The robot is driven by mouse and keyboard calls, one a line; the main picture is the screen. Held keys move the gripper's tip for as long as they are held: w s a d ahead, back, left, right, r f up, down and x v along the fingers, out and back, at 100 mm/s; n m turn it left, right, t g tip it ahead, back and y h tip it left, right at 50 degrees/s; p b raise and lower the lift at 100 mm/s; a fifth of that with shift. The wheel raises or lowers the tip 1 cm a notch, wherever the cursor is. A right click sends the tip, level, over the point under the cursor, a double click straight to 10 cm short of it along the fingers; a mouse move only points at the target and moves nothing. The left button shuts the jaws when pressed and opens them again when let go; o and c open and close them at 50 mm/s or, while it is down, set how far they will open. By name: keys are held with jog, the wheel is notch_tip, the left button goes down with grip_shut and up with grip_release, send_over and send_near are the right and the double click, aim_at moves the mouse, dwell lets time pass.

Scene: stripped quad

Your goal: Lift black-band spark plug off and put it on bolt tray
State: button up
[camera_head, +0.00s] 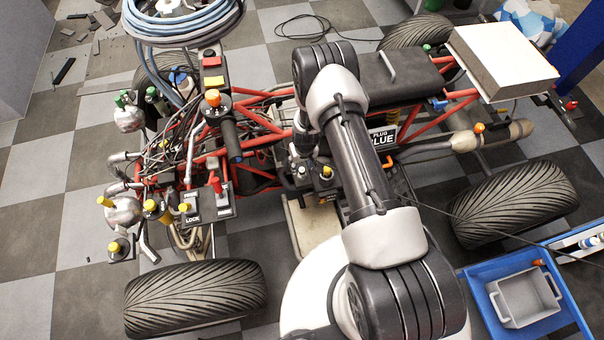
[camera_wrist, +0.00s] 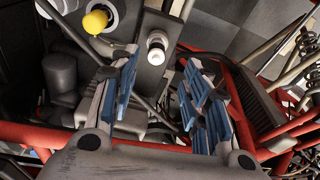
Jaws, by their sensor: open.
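In the wrist view my gripper (camera_wrist: 160,58) is open, with blue-padded fingers apart and nothing between the pads. Just beyond the fingertips stands a white-topped spark plug (camera_wrist: 157,42) on a dark block; a dark band seems to show under its top, but it is small. In the head view my gripper is mostly hidden by my arm, above the engine area. A small white-topped piece (camera_head: 302,171) there may be the same plug. A blue tray (camera_head: 478,298) holding a grey bin (camera_head: 526,297) lies at lower right; I cannot tell which is the bolt tray.
A yellow-topped knob (camera_wrist: 95,21) stands left of the plug in the wrist view. Red frame tubes (camera_head: 262,93), a black seat (camera_head: 400,75) and a white box (camera_head: 501,60) surround the work area. A tyre (camera_head: 515,203) stands between engine and tray.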

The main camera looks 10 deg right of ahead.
aim_at(302, 168)
jog(key=f+b, duration=0.1)
jog(key=f, duration=0.2)
jog(key=w+f+b, duration=0.1)
jog(key=f, duration=0.3)
jog(key=shift+w+d, duration=0.2)
jog(key=shift+c, duration=0.2)
grip_shut()
